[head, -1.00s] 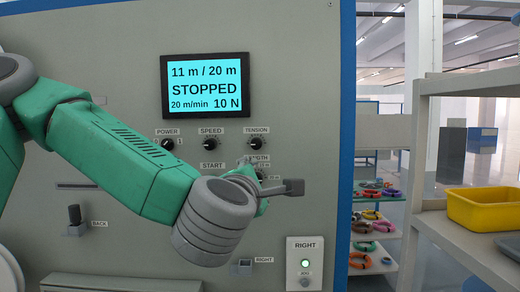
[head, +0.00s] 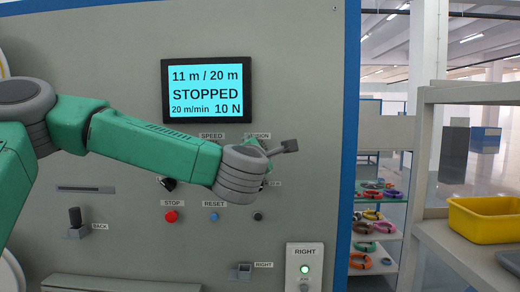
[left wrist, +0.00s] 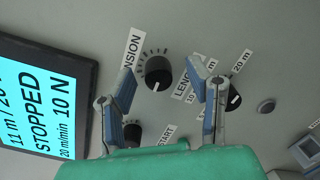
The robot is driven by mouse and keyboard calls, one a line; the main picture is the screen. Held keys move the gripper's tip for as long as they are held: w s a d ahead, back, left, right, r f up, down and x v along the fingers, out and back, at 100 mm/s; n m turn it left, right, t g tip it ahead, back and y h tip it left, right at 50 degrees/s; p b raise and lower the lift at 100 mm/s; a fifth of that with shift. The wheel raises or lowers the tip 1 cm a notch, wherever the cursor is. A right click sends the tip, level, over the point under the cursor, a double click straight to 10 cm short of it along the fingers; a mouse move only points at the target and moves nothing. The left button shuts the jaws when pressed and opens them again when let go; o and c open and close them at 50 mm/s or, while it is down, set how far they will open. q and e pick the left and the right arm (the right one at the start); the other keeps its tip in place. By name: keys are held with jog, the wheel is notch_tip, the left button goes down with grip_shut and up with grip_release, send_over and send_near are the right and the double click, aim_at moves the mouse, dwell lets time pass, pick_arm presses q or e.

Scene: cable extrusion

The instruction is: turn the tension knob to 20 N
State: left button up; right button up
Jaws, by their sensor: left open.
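The black tension knob (left wrist: 157,72) shows in the left wrist view, with a white pointer line and tick marks around it. In the head view my left arm hides it; only part of its label (head: 258,135) shows. My left gripper (left wrist: 160,82) is open, its fingers on either side of the knob in that view. I cannot tell whether they touch it. In the head view the gripper (head: 277,152) is in front of the panel, just below the tension label. The display (head: 206,90) reads 11 m / 20 m, STOPPED, 20 m/min, 10 N.
The length selector (left wrist: 233,95) lies close beside the right finger in the left wrist view. A red STOP button (head: 171,216) and blue RESET button (head: 213,216) sit below my arm. A shelf with a yellow bin (head: 486,219) stands at the right.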

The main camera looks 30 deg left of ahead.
pick_arm(q)
jog(key=shift+w+a+f, duration=0.2)
jog(key=shift+w+a, duration=0.1)
jog(key=shift+a, duration=0.45)
jog(key=shift+d, duration=0.2)
grip_shut()
jog(key=shift+r, duration=0.1)
pick_arm(e)
jog(key=shift+a+r, duration=0.15)
jog(key=shift+a, duration=0.25)
